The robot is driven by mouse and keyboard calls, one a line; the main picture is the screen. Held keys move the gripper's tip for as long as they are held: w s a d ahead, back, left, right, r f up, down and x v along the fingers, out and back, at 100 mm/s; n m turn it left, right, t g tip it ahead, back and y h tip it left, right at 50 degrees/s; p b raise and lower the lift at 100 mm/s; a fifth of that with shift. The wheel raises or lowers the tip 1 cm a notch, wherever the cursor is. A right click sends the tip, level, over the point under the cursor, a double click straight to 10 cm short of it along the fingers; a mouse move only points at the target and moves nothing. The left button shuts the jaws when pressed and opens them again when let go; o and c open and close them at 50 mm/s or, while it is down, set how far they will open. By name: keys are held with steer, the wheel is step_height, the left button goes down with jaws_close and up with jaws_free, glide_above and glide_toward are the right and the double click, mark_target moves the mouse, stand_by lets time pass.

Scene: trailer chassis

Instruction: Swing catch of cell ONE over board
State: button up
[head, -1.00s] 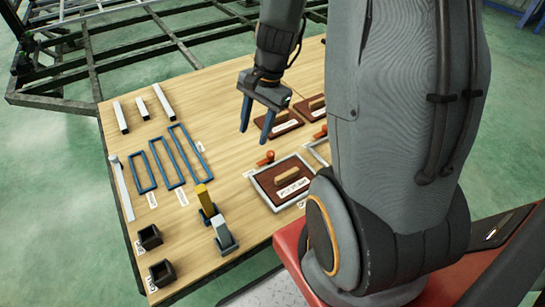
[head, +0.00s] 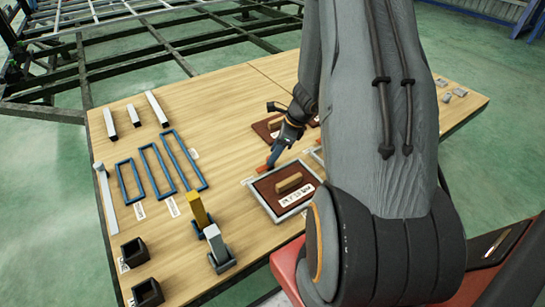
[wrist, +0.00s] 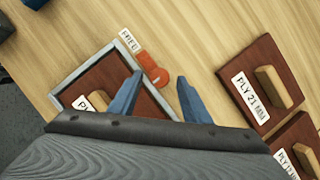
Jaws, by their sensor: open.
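An orange-red catch (wrist: 152,66) lies at the edge of a grey-framed cell (wrist: 95,57), its round end nearer my gripper and its arm pointing along the frame, beside a tag that seems to read FREE (wrist: 129,40). A dark red-brown board (head: 270,190) with a wooden handle (head: 288,183) lies in that frame. The cell's number is not readable. My gripper (wrist: 159,80) is open and empty; in the wrist view its blue fingertips appear either side of the catch's round end. In the head view my gripper (head: 274,158) is low over the catch; contact cannot be told.
Loose boards with handles, one labelled PLY 21 MM (wrist: 262,85), lie right of the cell in the wrist view. Blue frames (head: 165,170), grey bars (head: 133,115), upright blocks (head: 200,212) and black sockets (head: 135,252) occupy the table's left side. Small grey pieces (head: 446,97) lie far right.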

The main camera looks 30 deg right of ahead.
steer(key=shift+x, duration=0.75)
steer(key=c, duration=1)
